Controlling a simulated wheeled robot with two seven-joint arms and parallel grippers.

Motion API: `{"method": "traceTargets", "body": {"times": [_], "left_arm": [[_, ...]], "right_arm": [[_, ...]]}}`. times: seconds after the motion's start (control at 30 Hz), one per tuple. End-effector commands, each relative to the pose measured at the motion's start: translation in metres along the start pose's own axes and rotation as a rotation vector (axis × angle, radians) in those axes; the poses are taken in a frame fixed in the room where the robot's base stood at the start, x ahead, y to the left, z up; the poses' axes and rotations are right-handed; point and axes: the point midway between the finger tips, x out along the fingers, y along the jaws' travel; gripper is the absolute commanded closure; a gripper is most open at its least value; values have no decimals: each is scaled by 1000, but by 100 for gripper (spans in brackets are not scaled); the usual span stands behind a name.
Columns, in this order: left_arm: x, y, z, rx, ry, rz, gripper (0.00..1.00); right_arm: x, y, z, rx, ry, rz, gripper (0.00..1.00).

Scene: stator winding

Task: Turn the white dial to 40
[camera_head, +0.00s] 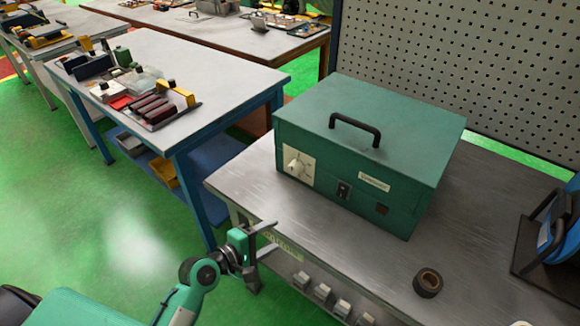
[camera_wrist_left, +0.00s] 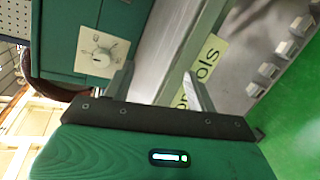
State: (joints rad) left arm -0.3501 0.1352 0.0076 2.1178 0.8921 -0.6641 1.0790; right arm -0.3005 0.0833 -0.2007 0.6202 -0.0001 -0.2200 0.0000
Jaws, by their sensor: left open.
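The white dial (camera_head: 299,166) is on a white scale plate at the left of the front face of the green box (camera_head: 390,120). Its numbers are too small to read. The left wrist view also shows the dial (camera_wrist_left: 101,55), beyond the fingers and to their upper left. My left gripper (camera_head: 270,240) is open and empty. It is at the bench's front edge, lower and nearer than the dial, and not touching it. Its two fingers (camera_wrist_left: 158,85) stand apart in the left wrist view. My right gripper is not in view.
The box stands on a grey metal bench (camera_head: 245,185) with a black handle (camera_head: 355,127) on its lid. A dark tape roll (camera_head: 428,282) lies on the bench at the right. A perforated panel (camera_head: 470,60) rises behind. Several switches (camera_head: 322,292) line the bench's front.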

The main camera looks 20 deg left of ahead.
Motion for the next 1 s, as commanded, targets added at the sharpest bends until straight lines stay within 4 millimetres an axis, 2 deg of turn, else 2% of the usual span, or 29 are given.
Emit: {"method": "traceTargets", "body": {"times": [0.03, 0.2, 0.47, 0.67, 1.0], "left_arm": [[0, 13, -2, -64, -5, 42, 43], [3, 41, -18, -304, -8, 174, 43], [4, 68, -45, -597, -17, 329, 43], [15, 76, -49, -631, -20, 347, 43], [72, 96, -54, -627, -20, 346, 43]], "right_arm": [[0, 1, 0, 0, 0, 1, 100], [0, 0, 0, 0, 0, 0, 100], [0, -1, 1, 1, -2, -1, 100], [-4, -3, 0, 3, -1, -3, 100], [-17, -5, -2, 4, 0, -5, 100]]}}
